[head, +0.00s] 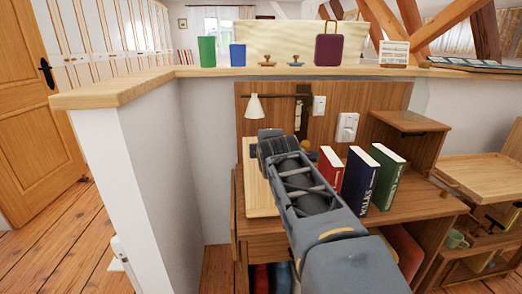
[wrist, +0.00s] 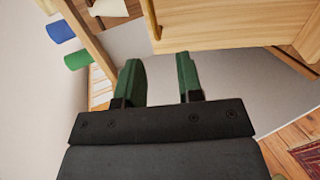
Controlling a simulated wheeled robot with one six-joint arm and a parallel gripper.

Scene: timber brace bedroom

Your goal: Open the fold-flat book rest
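A pale wooden panel (head: 257,190) lies at the left end of the desk, partly hidden behind my arm. It looks like the folded book rest, but I cannot tell for sure. In the wrist view a pale wooden board (wrist: 220,18) with a raised strip along its left side fills the upper right; it may be the same panel. My gripper (wrist: 158,68) shows two green fingers spread apart with nothing between them. In the head view its end (head: 268,146) is over the panel's far part; its fingertips are hidden there.
Red, blue and green books (head: 362,182) stand on the desk right of my arm. A lamp (head: 256,106) hangs on the back panel. A ledge (head: 130,86) carries a green cup (head: 206,51), a blue cup (head: 237,55) and a purple case (head: 328,49). A white partition stands left.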

